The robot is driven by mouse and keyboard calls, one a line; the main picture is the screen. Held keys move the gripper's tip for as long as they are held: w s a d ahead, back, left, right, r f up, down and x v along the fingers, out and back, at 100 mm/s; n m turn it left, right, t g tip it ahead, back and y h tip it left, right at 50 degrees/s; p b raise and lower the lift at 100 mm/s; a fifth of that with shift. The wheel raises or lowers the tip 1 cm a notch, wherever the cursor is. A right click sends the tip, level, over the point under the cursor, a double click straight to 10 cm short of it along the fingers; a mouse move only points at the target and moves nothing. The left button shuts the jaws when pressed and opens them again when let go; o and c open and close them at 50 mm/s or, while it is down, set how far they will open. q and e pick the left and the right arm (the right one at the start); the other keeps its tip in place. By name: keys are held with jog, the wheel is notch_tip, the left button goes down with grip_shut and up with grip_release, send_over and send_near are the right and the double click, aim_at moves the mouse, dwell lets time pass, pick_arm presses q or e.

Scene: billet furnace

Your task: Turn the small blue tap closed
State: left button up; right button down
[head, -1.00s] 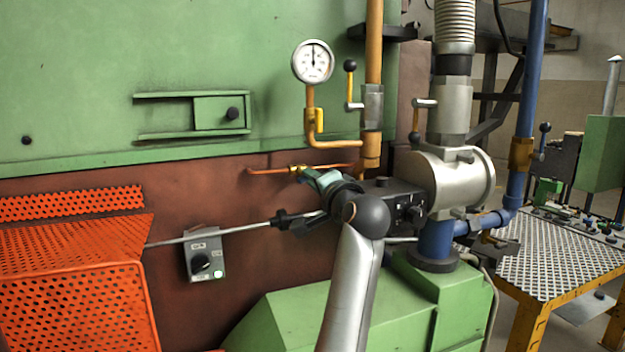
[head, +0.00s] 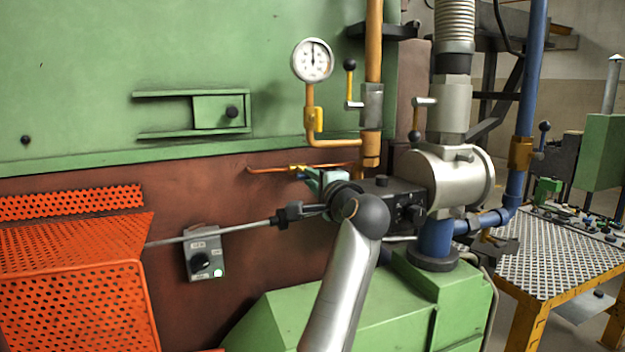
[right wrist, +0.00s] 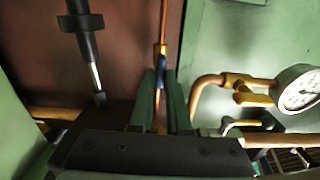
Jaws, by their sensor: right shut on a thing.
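The small blue tap (head: 300,176) sits on a thin copper pipe with a brass fitting (head: 298,168), low on the brown furnace wall. Only a little of its blue handle shows in the head view. In the right wrist view the blue tap (right wrist: 158,78) lies between the two green fingertips. My right gripper (head: 311,179) is at the tap from the lower right, shut on its handle, and it also shows in the right wrist view (right wrist: 162,88). The gripper hides much of the handle, so its exact angle is hard to tell. My left gripper is not in view.
A pressure gauge (head: 312,60) and a yellow-handled tap (head: 318,119) stand above on an orange pipe. A silver rod (head: 230,229) runs left below my gripper. A switch box (head: 204,254) and red mesh guard (head: 75,250) are at lower left.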

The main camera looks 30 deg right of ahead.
jog(key=c, duration=0.9)
grip_release()
jog(key=b+v, duration=0.2)
jog(key=v, duration=1)
jog(key=shift+s+a, duration=0.1)
jog(key=shift+s, duration=0.15)
